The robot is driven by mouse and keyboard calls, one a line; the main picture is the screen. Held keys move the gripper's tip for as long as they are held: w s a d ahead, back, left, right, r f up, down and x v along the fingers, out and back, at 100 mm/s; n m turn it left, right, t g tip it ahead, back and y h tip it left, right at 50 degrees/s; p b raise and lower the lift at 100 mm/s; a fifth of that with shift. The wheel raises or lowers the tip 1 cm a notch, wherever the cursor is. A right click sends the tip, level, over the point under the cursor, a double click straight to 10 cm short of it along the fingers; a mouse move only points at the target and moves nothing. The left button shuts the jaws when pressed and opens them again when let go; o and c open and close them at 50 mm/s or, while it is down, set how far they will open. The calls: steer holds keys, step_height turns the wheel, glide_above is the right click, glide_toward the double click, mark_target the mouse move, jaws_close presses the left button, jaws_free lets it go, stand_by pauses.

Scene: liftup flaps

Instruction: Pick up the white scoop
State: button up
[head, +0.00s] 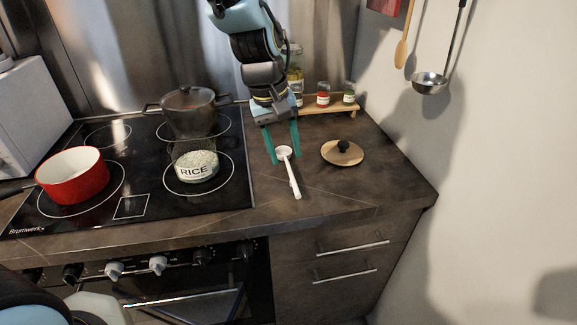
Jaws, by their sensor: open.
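The white scoop (290,175) lies on the dark countertop to the right of the stove. Its small bowl is at the back and its handle points toward the front edge. My gripper (284,157) is open and points down over the bowl end, with one teal finger on each side of it. I cannot tell how far above the counter the fingertips are.
A glass jar labelled RICE (195,167) stands on the cooktop, with a lidded pot (188,113) behind and a red pot (72,178) at left. A round wooden lid (342,153) lies right of the scoop. Spice jars (323,95) stand on a wooden rack (330,109) behind.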

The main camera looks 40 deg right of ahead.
mark_target(293, 180)
steer(key=shift+s+d+f+p, duration=0.2)
steer(key=shift+f+p, duration=0.3)
steer(key=shift+f, duration=0.9)
steer(key=shift+s+d+f+p, duration=0.1)
steer(key=shift+d+f+p, duration=0.3)
steer(key=shift+f, duration=0.95)
steer(key=shift+s+d+f+p, duration=0.15)
steer(key=shift+f+p, duration=0.4)
steer(key=shift+f, duration=0.85)
jaws_close()
